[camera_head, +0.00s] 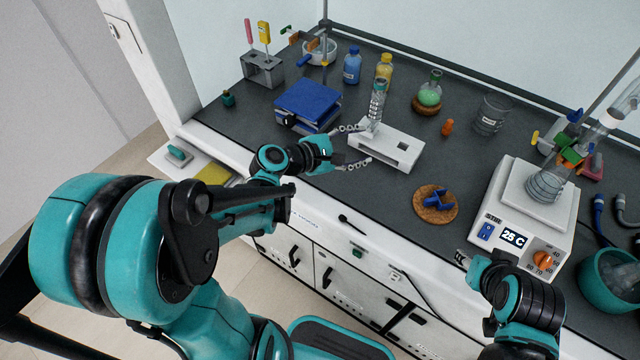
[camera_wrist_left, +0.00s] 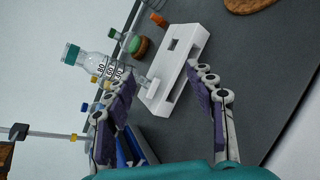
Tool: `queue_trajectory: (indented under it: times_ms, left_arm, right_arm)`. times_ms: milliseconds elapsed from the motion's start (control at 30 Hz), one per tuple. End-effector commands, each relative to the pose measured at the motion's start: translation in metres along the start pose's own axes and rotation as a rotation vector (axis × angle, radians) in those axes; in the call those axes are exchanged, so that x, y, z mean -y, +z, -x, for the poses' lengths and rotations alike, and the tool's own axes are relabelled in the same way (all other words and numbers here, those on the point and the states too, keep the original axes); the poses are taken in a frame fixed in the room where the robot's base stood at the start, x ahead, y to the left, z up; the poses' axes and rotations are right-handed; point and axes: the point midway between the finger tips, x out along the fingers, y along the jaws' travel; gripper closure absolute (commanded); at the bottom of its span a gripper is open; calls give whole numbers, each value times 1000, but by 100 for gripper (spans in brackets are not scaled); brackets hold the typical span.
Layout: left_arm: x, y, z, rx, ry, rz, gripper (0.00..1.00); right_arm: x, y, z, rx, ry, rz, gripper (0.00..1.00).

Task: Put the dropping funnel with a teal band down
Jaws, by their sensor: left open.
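The dropping funnel (camera_head: 378,98) is clear glass with graduation marks and a teal band near its top. It stands upright with its lower end at the left end of a white rack (camera_head: 400,153). In the left wrist view, the funnel (camera_wrist_left: 96,63) shows its teal top at the left, and its stem meets the white rack (camera_wrist_left: 187,65). My left gripper (camera_head: 358,146) is open, its fingers spread beside the rack's left end and apart from the funnel's upper body.
A blue lab jack (camera_head: 308,105) is close left of my left gripper. Behind are a blue bottle (camera_head: 352,67), a yellow bottle (camera_head: 384,66) and a green flask (camera_head: 429,92). A hotplate (camera_head: 525,205) stands right. A cork ring (camera_head: 436,204) lies in front of the rack.

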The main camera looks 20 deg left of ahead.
Motion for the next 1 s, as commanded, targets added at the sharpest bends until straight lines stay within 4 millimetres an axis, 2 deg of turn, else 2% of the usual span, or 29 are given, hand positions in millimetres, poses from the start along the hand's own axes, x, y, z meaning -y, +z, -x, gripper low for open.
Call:
queue_trajectory:
  times_ms: [67, 200, 300, 400, 500, 600, 700, 1000]
  left_arm:
    - [27, 11, 13, -79, -105, -294, 45]
    - [66, 11, 49, -191, -315, -844, 45]
    - [86, 5, 81, -238, -476, -1217, 45]
    - [98, -3, 110, -260, -623, -1526, 45]
    - [103, -9, 133, -267, -739, -1746, 45]
    - [104, -14, 146, -269, -811, -1871, 45]
    - [104, -16, 151, -269, -840, -1921, 45]
    - [103, -16, 151, -270, -841, -1923, 45]
  right_arm:
    - [0, 0, 0, 0, 0, 0, 60]
    - [0, 0, 0, 0, 0, 0, 60]
    - [0, 0, 0, 0, 0, 0, 60]
    - [0, 0, 0, 0, 0, 0, 60]
    - [0, 0, 0, 0, 0, 0, 60]
    - [0, 0, 0, 0, 0, 0, 60]
    - [0, 0, 0, 0, 0, 0, 60]
    - [0, 0, 0, 0, 0, 0, 60]
